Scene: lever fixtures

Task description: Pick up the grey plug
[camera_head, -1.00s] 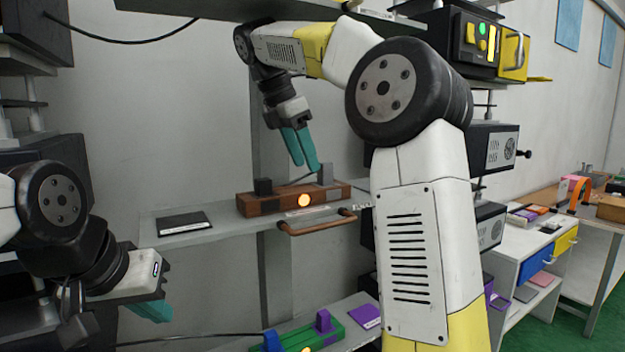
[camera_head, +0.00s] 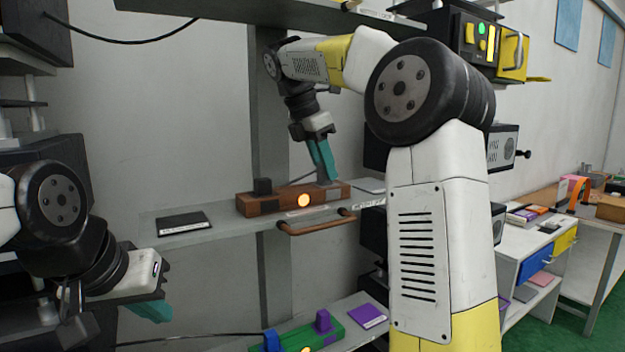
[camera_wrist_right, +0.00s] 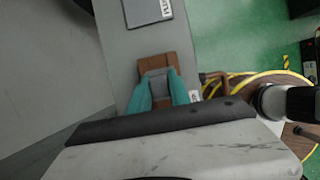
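The brown block (camera_head: 290,200) lies on the middle shelf with an orange lit button on its front. A black plug (camera_head: 262,187) stands at its left end. The grey plug is at its right end, mostly hidden by my right gripper in the head view. In the right wrist view the grey plug (camera_wrist_right: 158,84) lies between the two teal fingers. My right gripper (camera_head: 327,178) points down at the plug, fingers apart on either side of it; contact is not clear. My left gripper (camera_head: 152,311) is low at the left, away from the block; its finger gap is not clear.
A brown handle bar (camera_head: 318,228) sticks out at the shelf's front edge. A black pad (camera_head: 184,222) lies on the shelf at left. A green block (camera_head: 300,338) with blue and purple plugs is on the shelf below. Another shelf (camera_head: 270,12) hangs above my right arm.

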